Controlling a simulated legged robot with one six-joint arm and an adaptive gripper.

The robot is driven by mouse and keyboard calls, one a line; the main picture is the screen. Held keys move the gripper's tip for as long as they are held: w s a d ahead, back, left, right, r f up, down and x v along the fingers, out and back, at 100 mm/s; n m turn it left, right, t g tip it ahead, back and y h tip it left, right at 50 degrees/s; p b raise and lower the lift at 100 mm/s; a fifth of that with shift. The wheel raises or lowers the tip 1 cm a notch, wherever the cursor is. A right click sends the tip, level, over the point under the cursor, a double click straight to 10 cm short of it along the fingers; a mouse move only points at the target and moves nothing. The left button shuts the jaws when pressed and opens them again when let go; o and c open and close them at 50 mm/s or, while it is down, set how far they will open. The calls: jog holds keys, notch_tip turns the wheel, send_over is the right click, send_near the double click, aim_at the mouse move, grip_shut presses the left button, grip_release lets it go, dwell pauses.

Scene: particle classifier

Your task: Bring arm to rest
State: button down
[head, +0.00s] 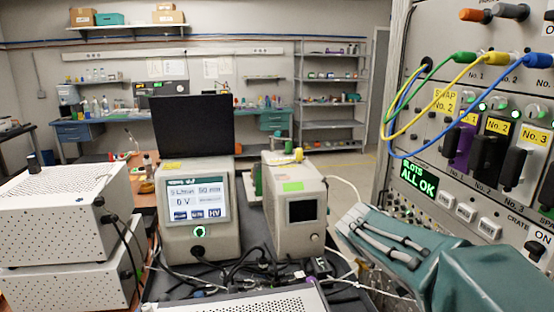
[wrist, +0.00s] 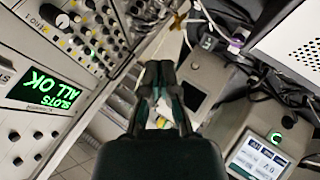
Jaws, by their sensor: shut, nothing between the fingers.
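My gripper (wrist: 160,70) shows in the wrist view, its dark fingers closed together with nothing between them. It hangs over the bench equipment, apart from the things below. In the head view my teal arm (head: 450,270) reaches in from the lower right, below the rack front. I cannot make out the fingertips there.
The instrument rack (head: 410,155) stands close at the right, with coloured cables and a green "SLOTS ALL OK" display (head: 418,182). A screen unit (head: 197,215) and a grey box (head: 295,208) stand mid-bench. White perforated boxes (head: 60,215) are at left. Loose cables lie between.

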jog(key=s+a+f+m+y, duration=0.1)
jog(key=s+a+m+y, duration=0.1)
jog(key=s, duration=1)
jog(key=s+a+f+m+g+y, duration=0.1)
jog(key=s+a+m+y, duration=0.1)
jog(key=s, duration=1.1)
jog(key=shift+a+y, duration=0.6)
jog(key=shift+a, duration=0.45)
